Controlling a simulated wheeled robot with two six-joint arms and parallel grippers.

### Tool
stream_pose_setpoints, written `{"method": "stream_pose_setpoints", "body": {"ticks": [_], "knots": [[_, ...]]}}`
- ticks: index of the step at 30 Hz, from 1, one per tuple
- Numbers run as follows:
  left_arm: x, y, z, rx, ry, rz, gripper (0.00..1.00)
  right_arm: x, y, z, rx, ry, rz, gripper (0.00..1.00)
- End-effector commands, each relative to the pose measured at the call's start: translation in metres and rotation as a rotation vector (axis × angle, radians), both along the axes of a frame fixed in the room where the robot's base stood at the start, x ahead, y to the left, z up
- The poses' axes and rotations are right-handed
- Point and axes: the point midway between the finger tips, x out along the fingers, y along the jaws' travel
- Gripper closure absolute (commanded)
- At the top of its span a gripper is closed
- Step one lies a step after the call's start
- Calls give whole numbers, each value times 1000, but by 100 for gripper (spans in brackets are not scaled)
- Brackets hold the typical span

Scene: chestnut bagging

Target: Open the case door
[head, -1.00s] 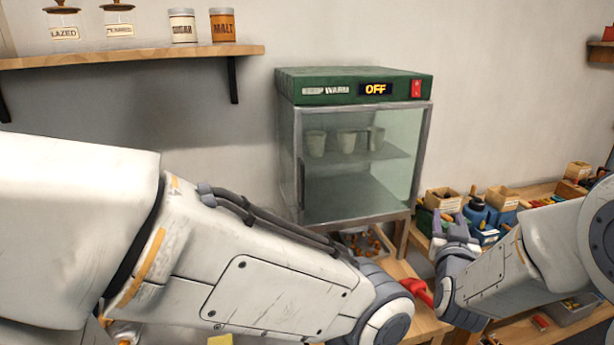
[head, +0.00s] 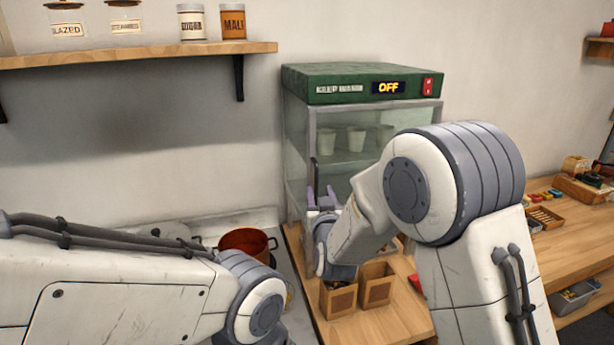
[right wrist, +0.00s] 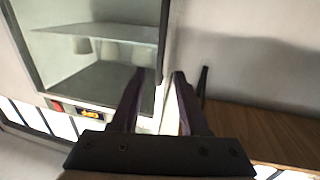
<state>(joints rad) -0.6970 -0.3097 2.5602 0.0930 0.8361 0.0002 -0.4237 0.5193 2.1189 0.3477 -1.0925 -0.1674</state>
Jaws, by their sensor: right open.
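The display case (head: 345,90) stands against the wall, with a green top, an OFF display and a red switch. Its glass door (head: 343,180) looks shut, with pale cups behind it. A dark upright handle (head: 312,165) is near the door's left edge. My right gripper (head: 322,197) is open at the lower end of this handle; I cannot tell whether the handle is between the fingers. In the right wrist view the open fingers (right wrist: 158,85) point at the case's frame edge (right wrist: 160,40), beside the glass. My left forearm shows, but its gripper does not.
A reddish-brown pot (head: 245,241) stands left of the case. Small wooden boxes (head: 338,300) stand on the wooden counter (head: 395,322) below the right gripper. A wall shelf (head: 130,53) with jars and tins is at upper left. A workbench (head: 570,235) is at right.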

Motion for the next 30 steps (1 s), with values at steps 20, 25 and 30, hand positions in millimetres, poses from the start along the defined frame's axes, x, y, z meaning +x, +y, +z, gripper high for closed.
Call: {"method": "stream_pose_setpoints", "body": {"ticks": [20, 25, 30], "knots": [[0, 0, 40, -1, -1, -7, 0, 74, 9, 0, 0, 0, 1, 55], [0, 0, 40, 0, -1, -7, 0, 74, 10, 0, 0, 0, 1, 67], [0, 0, 40, -1, -1, -7, 0, 73, 10, 0, 0, 0, 2, 100]]}}
